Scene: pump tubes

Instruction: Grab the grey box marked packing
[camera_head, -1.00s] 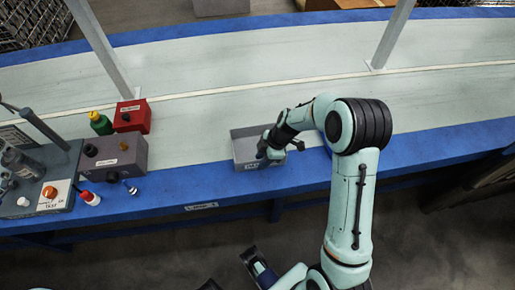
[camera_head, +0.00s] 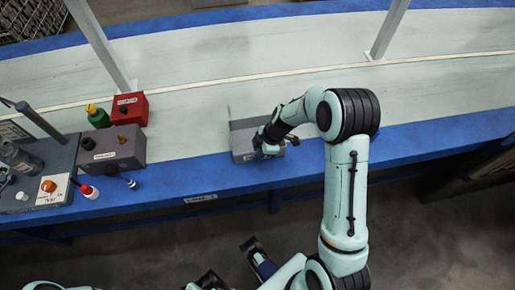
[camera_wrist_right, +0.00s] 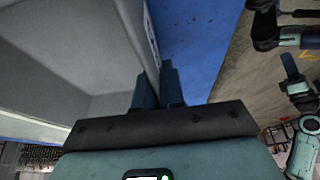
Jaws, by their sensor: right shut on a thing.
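The grey box (camera_head: 243,157) is an open-topped bin on the blue front edge of the conveyor table, with marking on its front wall too small to read. My right gripper (camera_head: 268,150) is at the box's front wall, toward its right side, and partly hides the box. In the right wrist view, my right gripper's fingers (camera_wrist_right: 159,86) are shut on the rim of a wall of the grey box (camera_wrist_right: 60,60), which fills the left side. The box looks upright and its visible interior is empty.
A red box (camera_head: 130,108), a green bottle (camera_head: 97,118), a grey button box (camera_head: 112,150) and a control panel (camera_head: 40,185) stand to the left. A post (camera_head: 388,28) rises behind my right arm. The pale belt (camera_head: 190,125) between is clear.

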